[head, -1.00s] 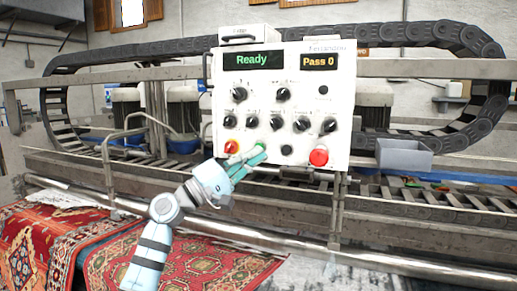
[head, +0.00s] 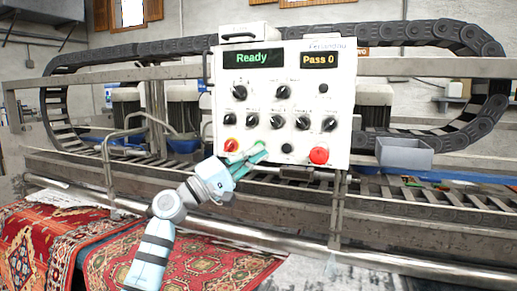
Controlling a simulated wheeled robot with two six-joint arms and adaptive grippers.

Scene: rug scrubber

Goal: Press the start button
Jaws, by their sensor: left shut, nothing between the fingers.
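The white control panel (head: 317,112) stands in the middle of the head view. Its displays read "Ready" (head: 251,59) and "Pass 0" (head: 318,60). A green button (head: 261,145) on its lower row is partly hidden by my left gripper. My left gripper (head: 262,153) is shut and empty, with its teal fingertips at or just in front of the green button. I cannot tell whether they touch it. An orange-red knob (head: 231,145) is to the left, and a red mushroom button (head: 319,155) is to the right. My right gripper is not in view.
Black knobs (head: 276,122) fill the panel's middle rows. A grey bin (head: 405,153) hangs right of the panel. A metal rail (head: 230,238) crosses below it, and patterned red rugs (head: 100,250) lie at the lower left. A black cable chain (head: 180,48) loops behind.

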